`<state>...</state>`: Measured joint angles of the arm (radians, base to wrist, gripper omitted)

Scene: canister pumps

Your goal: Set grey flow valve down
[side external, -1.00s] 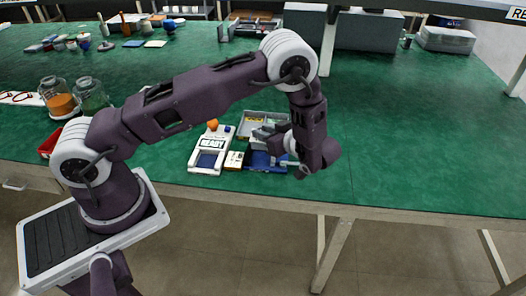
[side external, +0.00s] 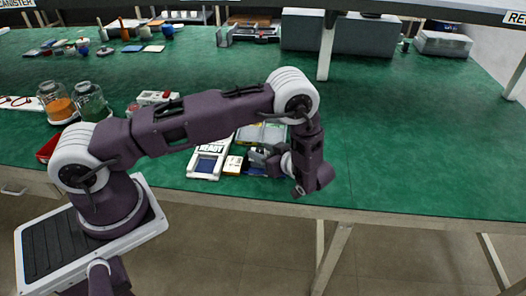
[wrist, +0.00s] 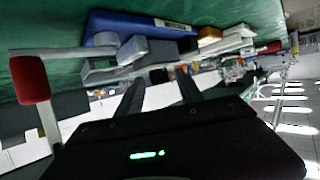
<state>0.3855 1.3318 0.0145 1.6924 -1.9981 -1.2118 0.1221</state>
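The grey flow valve (wrist: 150,52) shows in the wrist view as a grey blocky body with light pipe stubs, right at my fingertips. My gripper (wrist: 160,75) appears closed on it, a finger reaching each side of the body. In the side view my gripper (side external: 262,160) is low over the blue tray (side external: 256,171), beside the white READY device. The valve is mostly hidden there by my wrist. In the wrist view a blue surface (wrist: 105,25) lies just beyond the valve. I cannot tell whether the valve touches it.
The white READY device (side external: 207,163) and a small cream box (side external: 233,165) lie close left of my gripper. A grey compartment tray (side external: 272,133) is behind. A red part (wrist: 30,80) on a grey stem is at the wrist view's left. The green bench (side external: 420,150) is clear at right.

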